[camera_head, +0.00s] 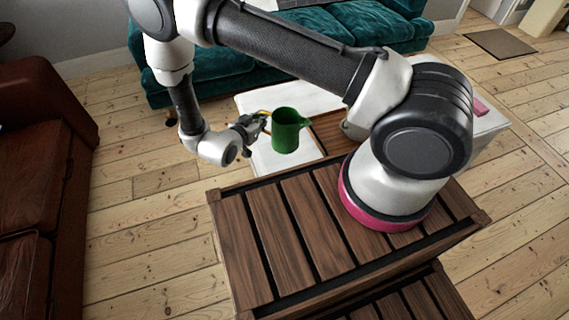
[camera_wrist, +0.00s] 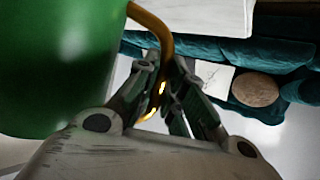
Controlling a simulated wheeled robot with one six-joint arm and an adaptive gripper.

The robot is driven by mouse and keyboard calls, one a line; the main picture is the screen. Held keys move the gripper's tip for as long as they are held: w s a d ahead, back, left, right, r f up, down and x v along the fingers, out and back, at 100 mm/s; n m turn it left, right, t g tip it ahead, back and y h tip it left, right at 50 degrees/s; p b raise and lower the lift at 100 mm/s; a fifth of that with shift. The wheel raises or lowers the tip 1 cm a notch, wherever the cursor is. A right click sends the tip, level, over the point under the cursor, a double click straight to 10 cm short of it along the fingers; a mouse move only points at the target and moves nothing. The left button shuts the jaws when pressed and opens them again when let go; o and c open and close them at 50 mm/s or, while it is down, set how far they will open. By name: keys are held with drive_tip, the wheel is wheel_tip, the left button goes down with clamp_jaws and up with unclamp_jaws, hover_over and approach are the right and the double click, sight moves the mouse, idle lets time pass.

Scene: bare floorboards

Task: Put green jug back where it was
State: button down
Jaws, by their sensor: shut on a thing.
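The green jug (camera_head: 286,131) is upright in the head view, with its spout to the right and its yellow handle (camera_head: 264,114) to the left. My gripper (camera_head: 259,122) is shut on that handle. In the wrist view the jug (camera_wrist: 60,60) fills the upper left, and the handle (camera_wrist: 153,20) runs down between the fingers of my gripper (camera_wrist: 167,98). The jug appears in front of a white table (camera_head: 268,160); I cannot tell from these frames whether its base touches anything.
A teal sofa (camera_head: 225,62) stands behind the white table. A brown leather sofa (camera_head: 25,190) is at the left. A dark mat (camera_head: 499,43) lies at the upper right. Bare floorboards (camera_head: 145,235) are open between the leather sofa and my base.

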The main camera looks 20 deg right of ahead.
drive_tip(key=shift+s+f, duration=0.2)
drive_tip(key=shift+f, duration=2.55)
drive_tip(key=shift+s+f, duration=0.15)
drive_tip(key=shift+f, duration=2.55)
drive_tip(key=c, duration=1.5)
unclamp_jaws()
drive_tip(key=shift+f, duration=0.1)
